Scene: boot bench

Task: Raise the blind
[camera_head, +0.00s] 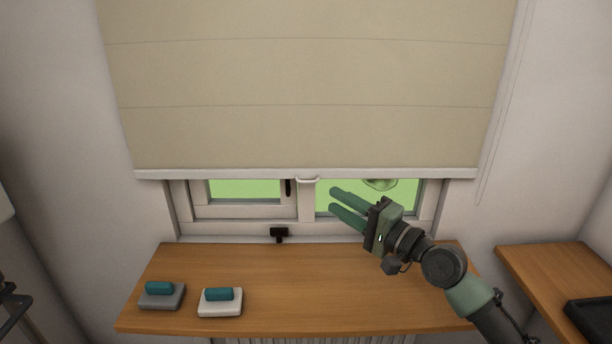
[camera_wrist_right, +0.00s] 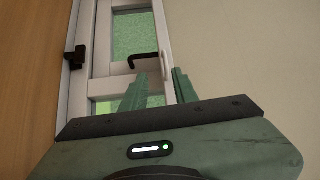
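The beige blind (camera_head: 305,90) hangs over most of the window, its white bottom bar (camera_head: 230,174) a little above the sill. A small white pull tab (camera_head: 307,180) sticks out at the middle of the bar. It also shows in the right wrist view (camera_wrist_right: 167,63), just beyond the fingertips. My right gripper (camera_head: 335,200) is open and empty, just right of and below the tab in the head view. Its two green fingers also show apart in the right wrist view (camera_wrist_right: 158,76).
A wooden shelf (camera_head: 300,270) lies below the window, with two teal-topped blocks (camera_head: 162,296) (camera_head: 220,302) at its left. A black piece (camera_head: 279,234) sits at the sill. A thin cord (camera_head: 500,100) hangs right of the blind. A wooden surface (camera_head: 550,275) stands at right.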

